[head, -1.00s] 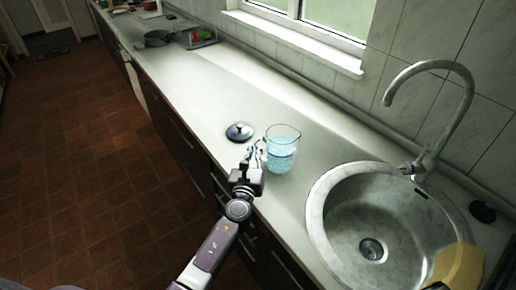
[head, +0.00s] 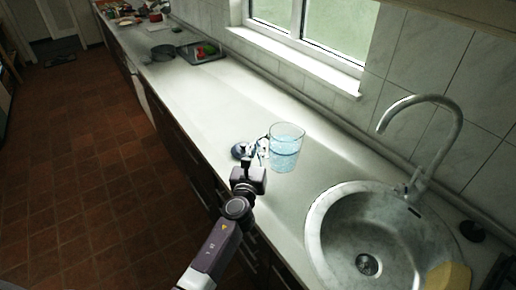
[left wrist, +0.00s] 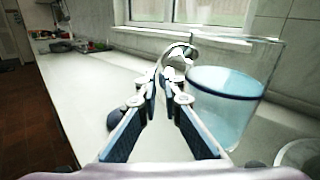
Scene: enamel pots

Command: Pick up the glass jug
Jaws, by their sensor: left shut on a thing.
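The glass jug (head: 287,150) is clear, holds light blue liquid and is upright. In the head view it appears a little above the counter, left of the sink. It also fills the right of the left wrist view (left wrist: 228,105). My left gripper (head: 259,150) is on its left side. In the left wrist view its fingertips (left wrist: 165,88) are shut on the jug's handle. The exact gap under the jug is hard to judge. My right gripper is not in view.
A round lid (head: 239,151) lies on the counter (head: 225,100), partly behind my gripper. The sink (head: 330,235) and its tall tap (head: 455,125) are at the right, with a yellow sponge (head: 450,278). A tray (head: 201,53) and dark pan (head: 163,52) stand farther back.

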